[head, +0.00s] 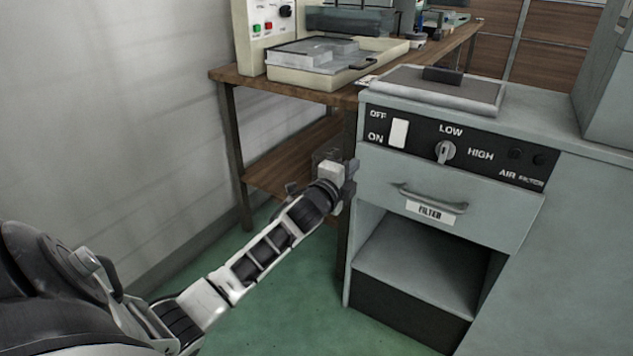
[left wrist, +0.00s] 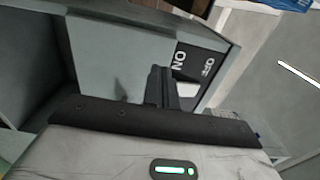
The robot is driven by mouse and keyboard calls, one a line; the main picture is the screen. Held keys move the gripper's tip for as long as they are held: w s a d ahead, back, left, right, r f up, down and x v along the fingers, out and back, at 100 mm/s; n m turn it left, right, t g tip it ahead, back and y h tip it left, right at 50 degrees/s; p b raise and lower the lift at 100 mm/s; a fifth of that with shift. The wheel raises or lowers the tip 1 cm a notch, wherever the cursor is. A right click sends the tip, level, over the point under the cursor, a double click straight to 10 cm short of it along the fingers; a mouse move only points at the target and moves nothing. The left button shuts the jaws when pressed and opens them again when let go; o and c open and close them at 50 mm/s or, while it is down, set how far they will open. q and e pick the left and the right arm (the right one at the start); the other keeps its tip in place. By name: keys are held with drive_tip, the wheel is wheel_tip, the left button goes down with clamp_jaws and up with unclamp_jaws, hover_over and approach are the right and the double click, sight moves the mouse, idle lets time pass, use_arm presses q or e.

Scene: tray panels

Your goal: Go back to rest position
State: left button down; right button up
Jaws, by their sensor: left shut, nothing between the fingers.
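My left gripper (head: 347,170) is in the head view, in front of the left edge of the grey cabinet (head: 588,215), just below its control panel. In the left wrist view its dark fingers (left wrist: 161,88) are together with nothing between them. The cabinet face and the OFF/ON label show beyond the fingers there. The white OFF/ON switch (head: 398,133) is up and to the right of the gripper in the head view. Whether the fingertips touch the cabinet cannot be told. My right gripper is not in view.
A drawer labelled FILTER (head: 447,205) with a handle is shut, above an open compartment (head: 425,258). A wooden table (head: 225,75) with a beige machine (head: 310,70) stands behind. A white wall (head: 100,120) is at the left. Green floor (head: 290,315) is clear below my arm.

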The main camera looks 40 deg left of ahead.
use_arm(q)
drive_tip(key=s+d+p, duration=0.1)
drive_tip(key=s, duration=0.7)
drive_tip(key=shift+s+d, duration=0.2)
drive_tip(key=shift+s, duration=0.2)
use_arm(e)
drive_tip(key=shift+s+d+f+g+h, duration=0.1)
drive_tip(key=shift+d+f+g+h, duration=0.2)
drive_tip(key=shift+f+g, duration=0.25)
